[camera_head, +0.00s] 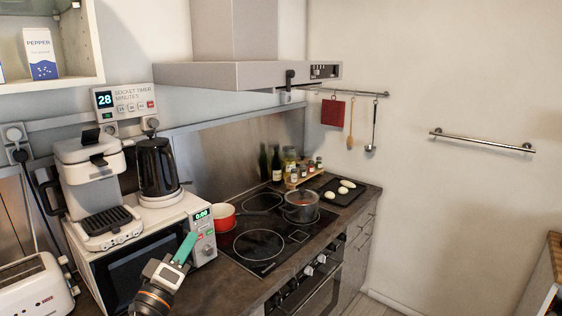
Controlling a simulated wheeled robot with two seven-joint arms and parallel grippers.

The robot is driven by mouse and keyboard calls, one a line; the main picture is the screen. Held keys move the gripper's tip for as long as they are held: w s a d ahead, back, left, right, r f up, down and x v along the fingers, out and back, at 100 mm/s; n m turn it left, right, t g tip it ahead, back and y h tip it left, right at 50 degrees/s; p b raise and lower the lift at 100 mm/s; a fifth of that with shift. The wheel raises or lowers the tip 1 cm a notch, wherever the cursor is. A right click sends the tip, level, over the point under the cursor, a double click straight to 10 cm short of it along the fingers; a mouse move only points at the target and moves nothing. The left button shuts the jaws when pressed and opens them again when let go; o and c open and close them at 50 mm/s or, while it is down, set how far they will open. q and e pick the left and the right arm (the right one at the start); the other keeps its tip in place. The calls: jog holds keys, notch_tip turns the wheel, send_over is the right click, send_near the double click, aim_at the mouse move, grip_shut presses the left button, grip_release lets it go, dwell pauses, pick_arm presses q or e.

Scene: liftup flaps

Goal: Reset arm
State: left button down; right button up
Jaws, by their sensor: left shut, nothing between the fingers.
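My left gripper (186,248) shows at the bottom of the head view, left of the middle. Its teal fingers are together with nothing between them. They point up and to the right, in front of the white microwave (201,250). I cannot tell whether they touch it. My right gripper is not in view. An open wall cabinet (92,79) at the upper left holds a pepper box (40,55).
A coffee machine (90,170) and a black kettle (158,168) stand on the microwave. A white toaster (36,287) is at the lower left. A range hood (235,75) hangs above.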

pick_arm(q)
jog(key=s+d+f+m+g+y, duration=0.1)
jog(key=s+d+f+m+g, duration=0.1)
jog(key=s+f+m+g, duration=0.45)
jog(key=s+d+f+m+g, duration=0.1)
jog(key=s+f+g, duration=0.3)
jog(key=s+f, duration=0.7)
jog(key=s+a+f+m+g+y, duration=0.1)
jog(key=s+a+f+g+y, duration=0.15)
jog(key=s+f, duration=0.45)
jog(key=s+a+f+m+g+y, duration=0.2)
jog(key=s+f+g, duration=0.2)
jog(key=s, duration=0.5)
notch_tip(320, 180, down, 31)
jog(key=s+g+b, duration=0.2)
jog(key=b, duration=0.1)
jog(key=s+a+f+b, duration=0.2)
jog(key=s+a+f, duration=0.1)
jog(key=s+f, duration=1.2)
notch_tip(320, 180, down, 2)
jog(key=shift+s+f+g, duration=0.1)
jog(key=shift+s+g, duration=0.15)
jog(key=shift+g, duration=0.15)
